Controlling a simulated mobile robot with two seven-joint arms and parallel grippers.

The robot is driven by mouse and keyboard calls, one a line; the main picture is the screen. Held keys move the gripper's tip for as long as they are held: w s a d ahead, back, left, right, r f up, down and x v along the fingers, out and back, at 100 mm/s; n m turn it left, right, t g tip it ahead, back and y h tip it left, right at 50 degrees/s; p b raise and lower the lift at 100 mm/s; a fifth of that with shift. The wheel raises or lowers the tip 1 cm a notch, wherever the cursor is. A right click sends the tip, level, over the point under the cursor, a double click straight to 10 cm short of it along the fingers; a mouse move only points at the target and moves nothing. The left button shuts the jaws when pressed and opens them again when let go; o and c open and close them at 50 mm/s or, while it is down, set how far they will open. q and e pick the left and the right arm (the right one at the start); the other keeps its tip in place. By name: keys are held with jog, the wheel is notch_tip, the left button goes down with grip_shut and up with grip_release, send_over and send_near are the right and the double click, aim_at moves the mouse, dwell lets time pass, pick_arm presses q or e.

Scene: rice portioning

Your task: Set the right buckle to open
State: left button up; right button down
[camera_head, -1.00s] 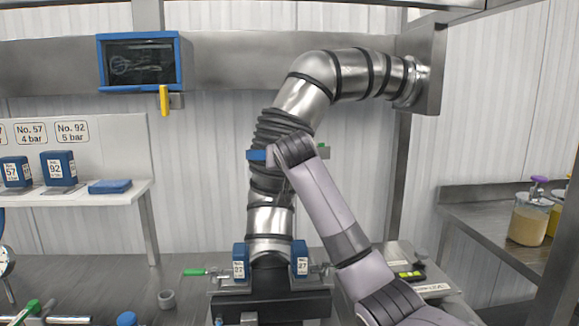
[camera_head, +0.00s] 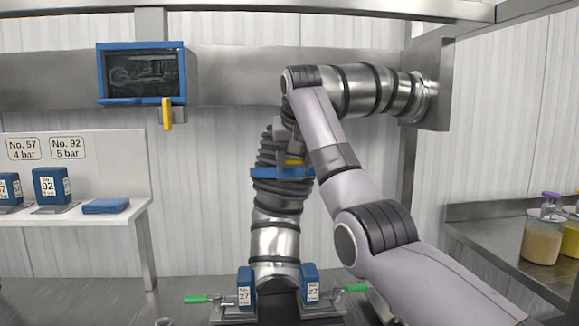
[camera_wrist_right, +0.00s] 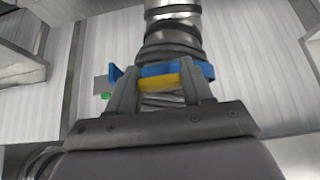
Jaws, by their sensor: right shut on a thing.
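A blue collar (camera_head: 280,173) wraps the black ribbed hose in the middle of the head view. A yellow buckle lever (camera_head: 292,161) sits at its front. In the right wrist view the blue collar (camera_wrist_right: 190,71) crosses behind the yellow lever (camera_wrist_right: 157,84), and a small green tip (camera_wrist_right: 105,96) shows at left. My right gripper (camera_head: 290,150) comes down on the collar from above. In the wrist view my right gripper (camera_wrist_right: 158,88) has one finger at each side of the yellow lever and is shut on it. My left gripper is not in view.
Blue blocks marked 27, left (camera_head: 246,287) and right (camera_head: 311,286), stand by the hose foot with green-handled clamps (camera_head: 196,299). A shelf (camera_head: 100,215) holds blue blocks at left. Jars (camera_head: 541,243) stand on the right counter. A steel pipe (camera_head: 365,90) runs behind my arm.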

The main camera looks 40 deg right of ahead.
jog(key=shift+r, duration=0.1)
dwell(0.3)
jog(key=c, duration=0.5)
grip_release()
jog(key=shift+b+v, duration=0.3)
jog(key=shift+v, duration=3.25)
